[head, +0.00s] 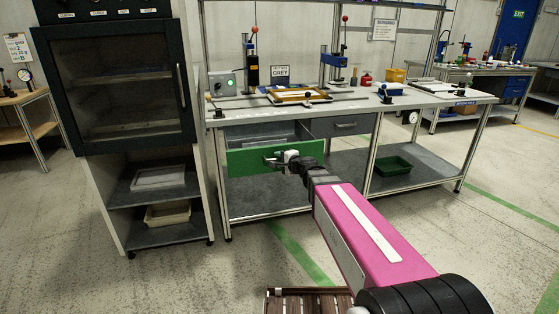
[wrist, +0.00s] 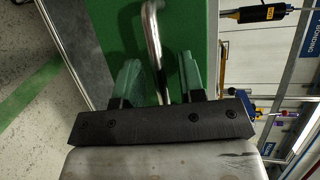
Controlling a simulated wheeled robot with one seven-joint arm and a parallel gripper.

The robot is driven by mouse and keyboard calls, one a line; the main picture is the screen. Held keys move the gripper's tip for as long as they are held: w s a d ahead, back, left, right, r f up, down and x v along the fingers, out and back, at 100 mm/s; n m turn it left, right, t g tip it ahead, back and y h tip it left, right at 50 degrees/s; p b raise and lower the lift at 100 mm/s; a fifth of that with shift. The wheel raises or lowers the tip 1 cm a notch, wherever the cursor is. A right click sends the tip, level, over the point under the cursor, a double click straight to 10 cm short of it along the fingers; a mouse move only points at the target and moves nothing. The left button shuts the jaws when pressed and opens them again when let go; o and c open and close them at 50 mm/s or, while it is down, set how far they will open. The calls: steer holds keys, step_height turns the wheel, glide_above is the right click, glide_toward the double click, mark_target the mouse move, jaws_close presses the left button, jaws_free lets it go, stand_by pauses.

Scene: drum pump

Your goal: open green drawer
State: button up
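The green drawer (head: 250,162) is under the left part of the workbench. Its front stands out from the bench, and its grey inside shows behind it, so it is partly open. My gripper (head: 283,160) is at the drawer front. In the wrist view, the drawer's green face (wrist: 110,30) fills the top middle. The metal bar handle (wrist: 153,45) runs between the two green fingers of my gripper (wrist: 160,82). The fingers are apart, with a gap visible on each side of the bar. The handle's lower end is hidden behind the dark finger mount.
A grey drawer (head: 345,125) is beside it, shut. The workbench (head: 430,98) carries presses and fixtures. A dark cabinet (head: 120,90) stands close on the left. A green bin (head: 392,166) is on the lower shelf. A slatted wooden surface (head: 300,303) is at the bottom.

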steer(key=v, duration=1)
steer(key=shift+s, duration=0.15)
steer(key=shift+d, duration=0.1)
steer(key=s+d+f+n+g+h, duration=0.2)
steer(key=s+f+n+g, duration=0.2)
steer(key=f, duration=0.3)
steer(key=s+d+f+n+g+h, duration=0.1)
steer(key=s+f+n+g+h, duration=0.2)
steer(key=f, duration=0.4)
steer(key=s+d+f+n+g+h, duration=0.4)
steer(key=s+d+f, duration=0.3)
steer(key=d, duration=0.3)
steer(key=shift+s+d+f+g+h, duration=0.3)
steer(key=shift+g+h, duration=0.2)
steer(key=shift+g, duration=0.1)
steer(key=shift+w, duration=0.1)
